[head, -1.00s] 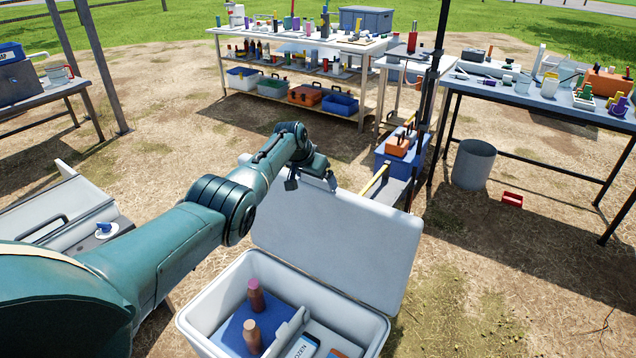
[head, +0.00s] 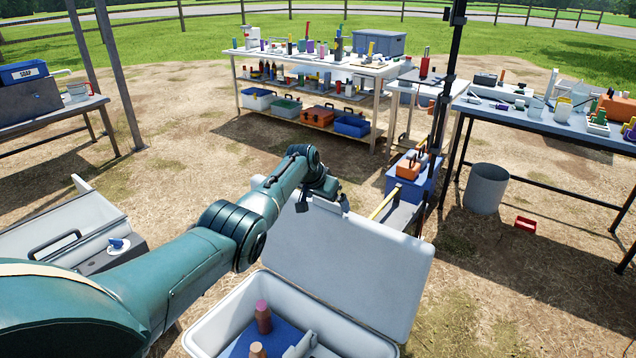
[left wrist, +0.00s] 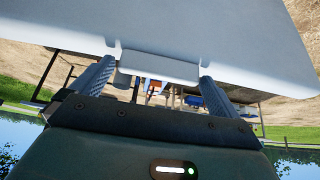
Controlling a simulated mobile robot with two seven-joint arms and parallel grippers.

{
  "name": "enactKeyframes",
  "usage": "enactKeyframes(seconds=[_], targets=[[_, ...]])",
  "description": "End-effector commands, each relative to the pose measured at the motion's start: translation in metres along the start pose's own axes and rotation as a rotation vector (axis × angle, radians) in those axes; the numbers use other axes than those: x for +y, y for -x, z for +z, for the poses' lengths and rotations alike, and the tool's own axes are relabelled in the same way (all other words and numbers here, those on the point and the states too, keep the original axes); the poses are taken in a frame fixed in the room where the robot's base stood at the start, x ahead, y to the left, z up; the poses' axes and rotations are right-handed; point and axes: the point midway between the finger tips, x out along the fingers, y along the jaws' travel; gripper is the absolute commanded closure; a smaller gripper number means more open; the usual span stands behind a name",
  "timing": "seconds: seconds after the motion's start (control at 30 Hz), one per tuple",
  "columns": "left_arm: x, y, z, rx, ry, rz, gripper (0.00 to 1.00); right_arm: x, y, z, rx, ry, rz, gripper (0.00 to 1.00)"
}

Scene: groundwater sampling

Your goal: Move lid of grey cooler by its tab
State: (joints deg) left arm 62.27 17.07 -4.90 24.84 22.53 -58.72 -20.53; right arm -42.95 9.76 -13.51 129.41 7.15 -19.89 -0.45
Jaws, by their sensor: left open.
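The grey cooler (head: 222,325) stands open at the bottom of the head view, cut off by the lower edge. Its pale lid (head: 370,270) is raised and tilted back; it fills the top of the left wrist view (left wrist: 200,25). The lid's tab (left wrist: 160,66) sticks out from the lid's edge. My left gripper (head: 324,200) is at the lid's upper edge. In the left wrist view its two fingers (left wrist: 158,74) are spread on either side of the tab; I cannot tell if they touch it. My right gripper is not in view.
Bottles with a pink cap (head: 262,312) and a tan cap (head: 257,350) stand inside the cooler. Another open pale case (head: 50,215) lies at left. A blue cooler (head: 412,180) stands behind the lid. Loaded tables and a grey bin (head: 486,190) stand farther back.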

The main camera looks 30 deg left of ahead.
Motion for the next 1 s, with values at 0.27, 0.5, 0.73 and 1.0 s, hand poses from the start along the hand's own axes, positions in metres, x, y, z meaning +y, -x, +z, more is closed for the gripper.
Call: enactKeyframes(seconds=[0.27,0.5,0.73,1.0], targets=[[-0.001,0.036,-0.002,0.001,0.000,-0.002,0.00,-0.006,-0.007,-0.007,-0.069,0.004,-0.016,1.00],[-0.001,0.072,-0.001,0.002,-0.001,-0.003,0.00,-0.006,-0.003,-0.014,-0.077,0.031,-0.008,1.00],[-0.001,0.106,0.000,0.002,0.000,-0.002,0.00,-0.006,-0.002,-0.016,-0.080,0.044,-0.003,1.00],[0.000,0.125,0.000,0.001,0.001,0.000,0.00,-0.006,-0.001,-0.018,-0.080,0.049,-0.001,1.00]])
